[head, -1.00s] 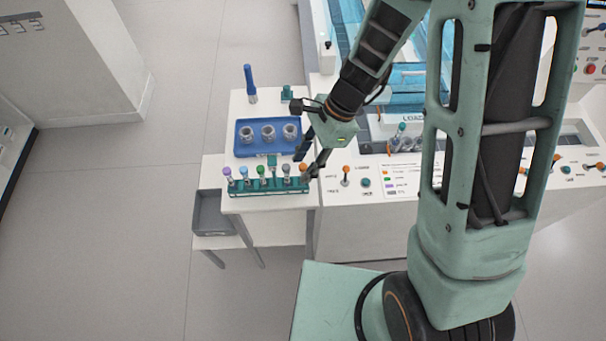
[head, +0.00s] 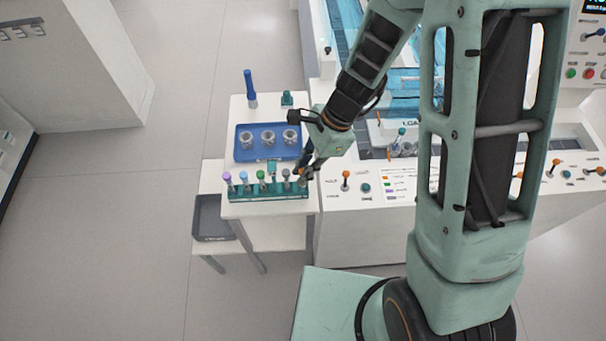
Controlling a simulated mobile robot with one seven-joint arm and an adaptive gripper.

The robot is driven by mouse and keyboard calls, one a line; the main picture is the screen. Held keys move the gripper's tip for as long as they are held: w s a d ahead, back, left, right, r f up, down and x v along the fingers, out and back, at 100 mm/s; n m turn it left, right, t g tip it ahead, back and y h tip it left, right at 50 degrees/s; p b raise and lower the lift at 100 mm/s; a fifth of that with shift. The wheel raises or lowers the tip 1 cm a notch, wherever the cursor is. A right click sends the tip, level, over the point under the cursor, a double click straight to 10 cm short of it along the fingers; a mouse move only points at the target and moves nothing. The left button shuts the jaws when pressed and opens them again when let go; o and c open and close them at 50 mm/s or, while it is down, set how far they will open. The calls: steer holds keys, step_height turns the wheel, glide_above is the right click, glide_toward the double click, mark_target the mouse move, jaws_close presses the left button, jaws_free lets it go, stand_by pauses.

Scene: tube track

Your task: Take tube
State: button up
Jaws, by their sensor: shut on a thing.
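A teal rack (head: 250,193) stands along the front edge of the white side table. It holds a row of upright tubes with coloured caps: a purple-capped tube (head: 227,178), a blue-capped tube (head: 243,177), a green-capped tube (head: 261,176) and a grey-capped tube (head: 286,175). An orange-capped tube (head: 301,172) is at the rack's right end. My gripper (head: 303,174) reaches down from the upper right and is shut on the orange-capped tube. The fingers partly hide this tube, and I cannot tell whether it is still seated in the rack.
Behind the rack is a blue tray (head: 262,153) with several round holders. A blue upright stick (head: 250,88) stands farther back. A grey bin (head: 212,218) is on a lower shelf at left. A control panel with levers (head: 345,188) lies close to the right.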

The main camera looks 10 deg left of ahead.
steer(key=shift+r, duration=0.15)
steer(key=shift+r+p, duration=0.9)
steer(key=shift+p, duration=0.05)
steer(key=s+d+r+p, duration=0.3)
steer(key=s+d+r, duration=0.5)
steer(key=r, duration=0.1)
steer(key=shift+s+d+r, duration=0.15)
steer(key=shift+s+r, duration=0.2)
steer(key=shift+r, duration=0.05)
steer(key=shift+s+d+r+b, duration=0.55)
steer(key=shift+s+d+b, duration=0.15)
steer(key=shift+b, duration=1.05)
